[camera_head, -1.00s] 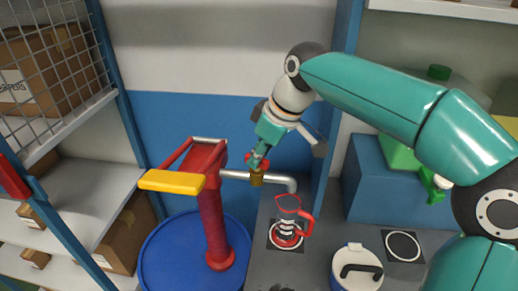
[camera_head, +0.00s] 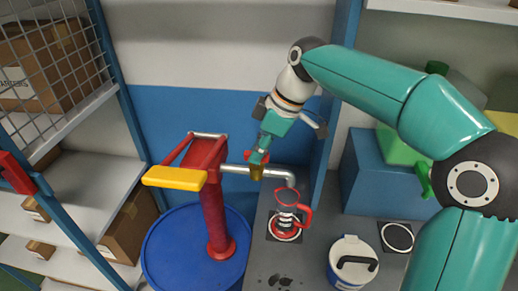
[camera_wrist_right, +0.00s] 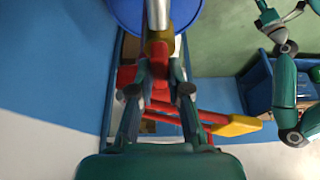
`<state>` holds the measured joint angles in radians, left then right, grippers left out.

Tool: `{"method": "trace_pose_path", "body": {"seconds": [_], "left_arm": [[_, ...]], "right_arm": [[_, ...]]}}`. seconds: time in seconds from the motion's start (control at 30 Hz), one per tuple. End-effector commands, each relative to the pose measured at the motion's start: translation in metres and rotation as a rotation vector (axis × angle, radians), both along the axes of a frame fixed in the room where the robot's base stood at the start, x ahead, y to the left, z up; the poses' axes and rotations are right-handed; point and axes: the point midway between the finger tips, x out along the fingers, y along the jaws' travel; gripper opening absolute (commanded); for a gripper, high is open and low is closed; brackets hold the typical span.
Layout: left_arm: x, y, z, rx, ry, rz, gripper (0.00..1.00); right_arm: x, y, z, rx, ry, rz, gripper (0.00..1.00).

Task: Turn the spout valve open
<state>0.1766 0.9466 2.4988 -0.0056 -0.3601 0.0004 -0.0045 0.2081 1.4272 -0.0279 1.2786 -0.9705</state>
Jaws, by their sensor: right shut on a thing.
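The spout valve has a brass body (camera_head: 257,172) on the grey spout pipe (camera_head: 234,168) of the red hand pump (camera_head: 213,205). Its red handle (camera_head: 256,157) shows just above the brass. My right gripper (camera_head: 260,153) comes down from above and is shut on this handle. In the right wrist view, the red handle (camera_wrist_right: 159,62) lies between the two fingers (camera_wrist_right: 157,92), with the brass valve body (camera_wrist_right: 159,42) beyond it. The fingers partly hide the handle in the head view. My left gripper (camera_wrist_right: 280,20) shows only in the wrist view, small, fingers apart and empty.
The pump stands on a blue drum (camera_head: 180,250) and has a yellow-gripped lever (camera_head: 175,178). A red-handled jug (camera_head: 288,218) stands below the spout end. A white-and-blue lidded container (camera_head: 353,264) is to its right. Shelves with boxes (camera_head: 130,222) stand at left.

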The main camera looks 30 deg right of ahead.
Motion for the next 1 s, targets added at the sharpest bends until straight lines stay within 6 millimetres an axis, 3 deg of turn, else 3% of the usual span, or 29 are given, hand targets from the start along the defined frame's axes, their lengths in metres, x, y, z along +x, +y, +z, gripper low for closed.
{"method": "trace_pose_path", "body": {"seconds": [0.1,0.13,0.27,0.67,0.83,1.0], "left_arm": [[0.000,0.000,0.000,0.000,0.000,0.000,0.40],[0.000,0.000,0.000,0.000,0.000,0.000,0.40],[0.000,0.000,0.000,0.000,0.000,0.000,0.40],[0.000,0.000,0.001,0.000,0.000,0.000,0.40],[0.000,0.000,0.001,0.000,0.000,0.000,0.40],[0.000,0.000,0.001,0.000,0.000,0.000,0.40]], "right_arm": [[0.000,-0.001,0.000,-0.003,0.000,0.002,0.00],[0.000,-0.001,0.000,-0.003,0.000,0.002,0.20],[0.000,-0.001,0.000,-0.003,0.000,0.001,0.41],[-0.001,-0.002,0.004,-0.001,-0.001,-0.001,0.42],[-0.005,-0.008,0.023,-0.001,-0.004,-0.002,0.42],[-0.013,-0.019,0.055,-0.001,-0.005,-0.001,0.42]]}}
